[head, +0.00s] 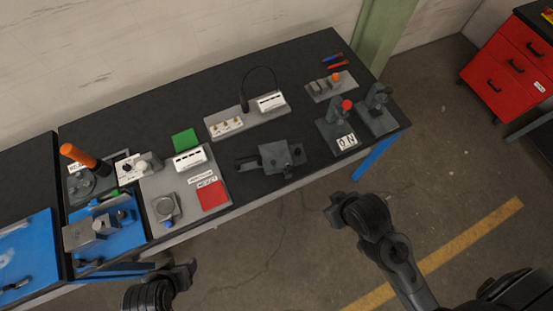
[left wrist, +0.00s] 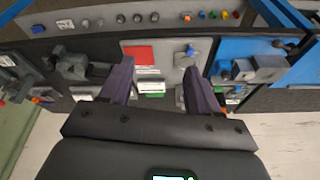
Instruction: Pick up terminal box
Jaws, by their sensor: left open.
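Two white boxes with dark slots could be the terminal box; I cannot tell which. One white box (head: 188,158) sits on a grey board between a green square and a red square; it seems to show, partly hidden, between the fingers in the left wrist view (left wrist: 149,87). The other white box (head: 271,101) sits on a grey plate at the back, beside a black cable loop. My left gripper (head: 178,274) is off the table's front edge, below the grey board. In the left wrist view, its fingers (left wrist: 158,88) are apart and empty. My right gripper (head: 337,210) is off the front edge, its jaws unclear.
The grey board (head: 156,187) carries a red square (head: 212,195) and a round knob. A tool with an orange handle (head: 78,155) and blue fixtures stand left. A grey vise-like block (head: 275,158) and dark upright fixtures (head: 376,108) stand right. Dark tabletop (head: 180,105) is bare at the back.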

